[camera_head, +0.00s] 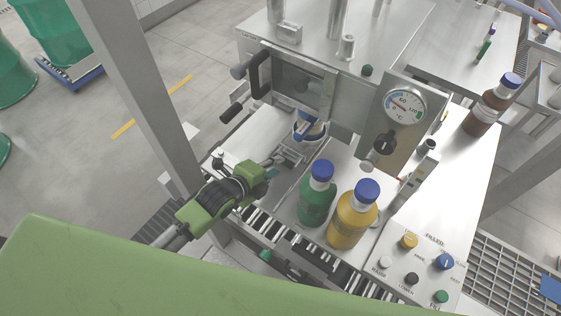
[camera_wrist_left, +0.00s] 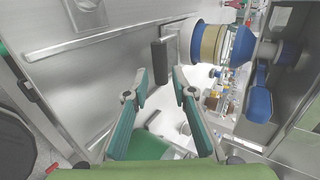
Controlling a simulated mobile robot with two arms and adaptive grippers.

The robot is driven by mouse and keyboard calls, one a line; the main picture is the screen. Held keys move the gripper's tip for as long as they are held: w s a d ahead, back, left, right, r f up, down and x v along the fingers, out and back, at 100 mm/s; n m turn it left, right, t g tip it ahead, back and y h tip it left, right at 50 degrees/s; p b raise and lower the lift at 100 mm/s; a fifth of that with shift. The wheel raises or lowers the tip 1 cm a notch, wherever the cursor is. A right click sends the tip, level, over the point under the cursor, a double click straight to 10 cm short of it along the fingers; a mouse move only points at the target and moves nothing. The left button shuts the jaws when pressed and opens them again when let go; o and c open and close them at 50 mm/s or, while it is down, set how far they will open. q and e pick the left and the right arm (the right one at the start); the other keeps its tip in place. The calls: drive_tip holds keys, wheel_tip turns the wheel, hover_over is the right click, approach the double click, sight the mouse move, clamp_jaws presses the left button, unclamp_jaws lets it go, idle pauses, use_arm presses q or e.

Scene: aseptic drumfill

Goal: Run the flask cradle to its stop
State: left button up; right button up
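The flask cradle (camera_head: 308,130) shows as a blue and pale rounded holder in front of the steel chamber, at the far end of metal rails (camera_head: 290,155). In the left wrist view, a cream and blue rounded part (camera_wrist_left: 212,44) stands at upper right, with a dark upright handle (camera_wrist_left: 160,62) to its left. My left gripper (camera_head: 272,170) is at the near left end of the rails. Its teal fingers (camera_wrist_left: 164,82) are apart, with the handle ahead between their tips; I cannot tell whether they touch it. I make out no right gripper.
A green bottle (camera_head: 314,200) and a yellow bottle (camera_head: 350,220) with blue caps stand right of the rails. A gauge panel (camera_head: 405,108) rises behind them. A button panel (camera_head: 420,265) is at front right. The chamber's black handle (camera_head: 258,75) juts left. A brown bottle (camera_head: 484,112) stands far right.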

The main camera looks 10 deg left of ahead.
use_arm(q)
drive_tip(key=shift+x, duration=1.9)
clamp_jaws()
drive_tip(key=shift+f, duration=0.1)
